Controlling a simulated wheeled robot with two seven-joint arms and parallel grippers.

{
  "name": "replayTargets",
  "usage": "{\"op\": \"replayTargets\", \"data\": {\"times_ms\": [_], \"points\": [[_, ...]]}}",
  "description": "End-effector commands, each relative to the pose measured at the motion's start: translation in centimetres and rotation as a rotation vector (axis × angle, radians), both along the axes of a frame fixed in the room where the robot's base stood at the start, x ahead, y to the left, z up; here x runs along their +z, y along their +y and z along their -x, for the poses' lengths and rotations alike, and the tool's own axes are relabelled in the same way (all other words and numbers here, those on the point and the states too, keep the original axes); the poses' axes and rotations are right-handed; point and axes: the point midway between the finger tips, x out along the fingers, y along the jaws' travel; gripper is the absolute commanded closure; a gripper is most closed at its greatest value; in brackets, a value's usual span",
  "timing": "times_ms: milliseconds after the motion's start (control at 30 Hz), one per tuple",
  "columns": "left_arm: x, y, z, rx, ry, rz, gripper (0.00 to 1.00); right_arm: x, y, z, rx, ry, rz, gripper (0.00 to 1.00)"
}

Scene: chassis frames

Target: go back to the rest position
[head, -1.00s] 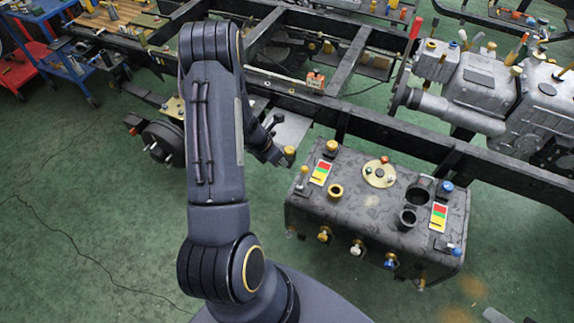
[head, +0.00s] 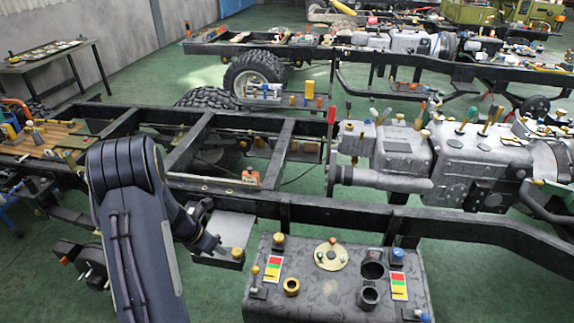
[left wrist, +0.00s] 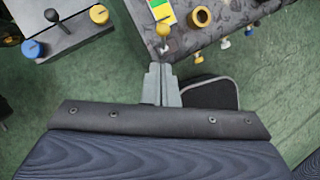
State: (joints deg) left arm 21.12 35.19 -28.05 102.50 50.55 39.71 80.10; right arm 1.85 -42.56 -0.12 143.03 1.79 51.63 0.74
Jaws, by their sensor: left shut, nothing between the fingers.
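My left arm reaches in from the lower left of the head view, its elbow raised in front of the chassis frame. My left gripper (head: 212,245) is beside the left end of the dark mottled tank box (head: 330,290). In the left wrist view the left gripper (left wrist: 161,70) has its fingers together with nothing between them. Its tips point at the edge of the tank box (left wrist: 200,50), close to a yellow-knobbed lever (left wrist: 163,30); I cannot tell whether they touch. My right gripper is out of view.
A black chassis frame (head: 345,212) crosses behind the tank box and carries a grey engine and gearbox (head: 465,150). A small box with knobs (head: 228,240) is close to my left gripper. A work table (head: 50,60) stands by the wall. Green floor is open at back left.

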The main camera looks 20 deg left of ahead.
Motion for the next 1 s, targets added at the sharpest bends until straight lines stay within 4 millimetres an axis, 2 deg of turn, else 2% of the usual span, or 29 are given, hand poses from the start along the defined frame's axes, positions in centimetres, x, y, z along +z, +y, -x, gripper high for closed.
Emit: {"op": "replayTargets", "data": {"times_ms": [133,233,367,433,500,600,700,800,900,1000], "points": [[0.4,-0.2,-0.1,-0.017,-0.01,-0.003,1.0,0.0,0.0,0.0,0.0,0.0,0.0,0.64],[2.7,-1.6,-0.1,-0.116,-0.067,-0.021,1.0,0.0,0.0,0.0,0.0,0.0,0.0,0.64],[8.7,-5.5,0.5,-0.41,-0.227,-0.096,1.0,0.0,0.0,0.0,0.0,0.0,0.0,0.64],[12.3,-8.2,1.7,-0.624,-0.338,-0.163,1.0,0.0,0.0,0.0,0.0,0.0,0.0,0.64],[15.5,-10.9,3.5,-0.845,-0.45,-0.246,1.0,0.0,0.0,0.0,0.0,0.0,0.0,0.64],[19.0,-14.3,6.7,-1.162,-0.599,-0.389,1.0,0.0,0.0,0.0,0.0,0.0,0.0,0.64],[21.4,-17.1,10.3,-1.476,-0.731,-0.559,1.0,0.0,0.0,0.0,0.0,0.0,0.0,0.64],[22.5,-19.1,13.9,-1.774,-0.827,-0.746,1.0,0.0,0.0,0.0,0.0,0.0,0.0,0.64],[22.6,-20.1,16.8,-2.02,-0.877,-0.915,1.0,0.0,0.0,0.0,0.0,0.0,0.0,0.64],[22.4,-20.6,18.7,-2.197,-0.891,-1.041,1.0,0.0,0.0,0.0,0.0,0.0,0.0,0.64]]}}
